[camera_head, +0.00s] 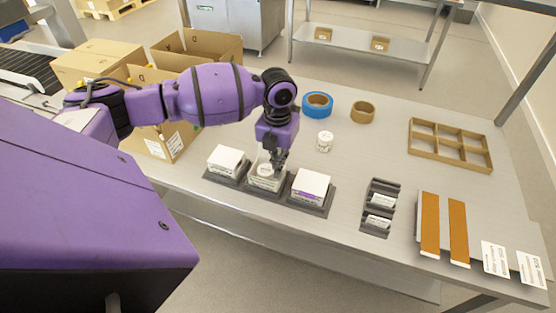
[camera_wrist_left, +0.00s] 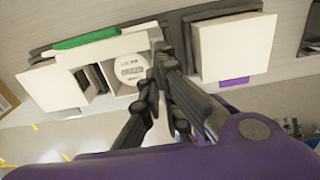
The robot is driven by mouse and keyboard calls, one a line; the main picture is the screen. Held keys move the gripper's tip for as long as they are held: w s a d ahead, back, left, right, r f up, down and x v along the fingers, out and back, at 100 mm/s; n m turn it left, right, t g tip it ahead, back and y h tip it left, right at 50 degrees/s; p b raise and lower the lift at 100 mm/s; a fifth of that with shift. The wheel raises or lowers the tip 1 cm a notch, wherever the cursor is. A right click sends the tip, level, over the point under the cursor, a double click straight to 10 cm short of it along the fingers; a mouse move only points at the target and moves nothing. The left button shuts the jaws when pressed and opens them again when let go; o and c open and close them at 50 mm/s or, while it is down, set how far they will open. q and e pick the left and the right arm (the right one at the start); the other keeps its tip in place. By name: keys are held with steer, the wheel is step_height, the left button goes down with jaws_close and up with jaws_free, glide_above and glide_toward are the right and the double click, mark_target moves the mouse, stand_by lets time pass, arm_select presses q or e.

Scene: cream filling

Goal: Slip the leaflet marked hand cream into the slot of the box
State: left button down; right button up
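My left gripper (camera_head: 279,165) points down at the middle box (camera_head: 266,186), beside a white-lidded jar (camera_head: 264,170) in it. In the left wrist view the gripper (camera_wrist_left: 156,72) has its fingertips close together at the lid's right edge. The jar lid (camera_wrist_left: 131,68) carries print too small to read, and a dark slot (camera_wrist_left: 92,80) shows to its left. I cannot tell whether the fingers hold anything. Two white leaflets, an upper one (camera_head: 381,201) and a lower one (camera_head: 378,221), lie in a dark rack (camera_head: 371,230); their words are unreadable. My right gripper is not in view.
White-topped boxes stand left (camera_head: 226,159) and right (camera_head: 311,184) of the middle one. A loose jar (camera_head: 324,141), blue tape (camera_head: 317,104), brown tape (camera_head: 362,112) and a divided tray (camera_head: 450,144) sit behind. Brown strips (camera_head: 430,225) and printed cards (camera_head: 495,258) lie at right.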

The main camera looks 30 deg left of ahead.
arm_select(q)
steer(key=shift+f, duration=0.3)
steer(key=c, duration=2)
jaws_free()
steer(key=shift+r, duration=0.1)
steer(key=shift+r, duration=0.3)
step_height(320, 180, up, 12)
steer(key=shift+r, duration=0.2)
